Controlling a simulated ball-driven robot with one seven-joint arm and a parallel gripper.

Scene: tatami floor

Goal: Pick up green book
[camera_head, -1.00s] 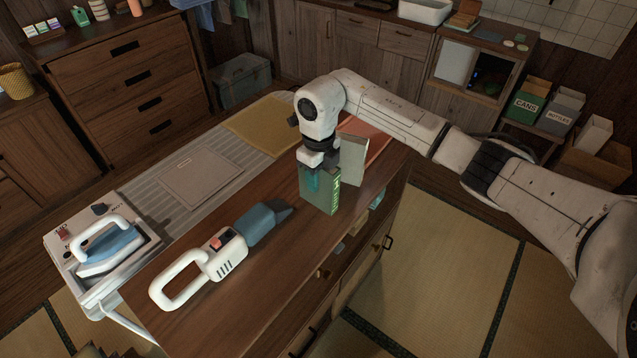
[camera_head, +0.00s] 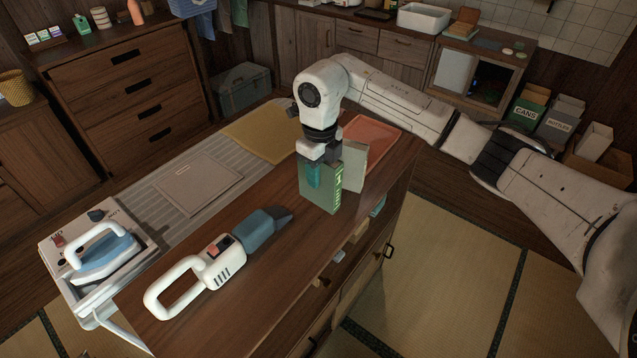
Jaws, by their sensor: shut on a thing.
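The green book (camera_head: 325,195) stands upright on the wooden counter, its spine with pale lettering facing the front right. My gripper (camera_head: 318,172) points down from above and is shut on the top part of the green book. I cannot tell whether the book's lower edge touches the counter or is slightly above it. A grey-white book (camera_head: 353,165) stands upright just behind and to the right of it.
An orange-red tray (camera_head: 372,136) lies behind the books. A white and blue handheld vacuum (camera_head: 215,262) lies on the counter's front left. An iron (camera_head: 103,250) stands at far left. Counter (camera_head: 270,305) space in front of the book is clear.

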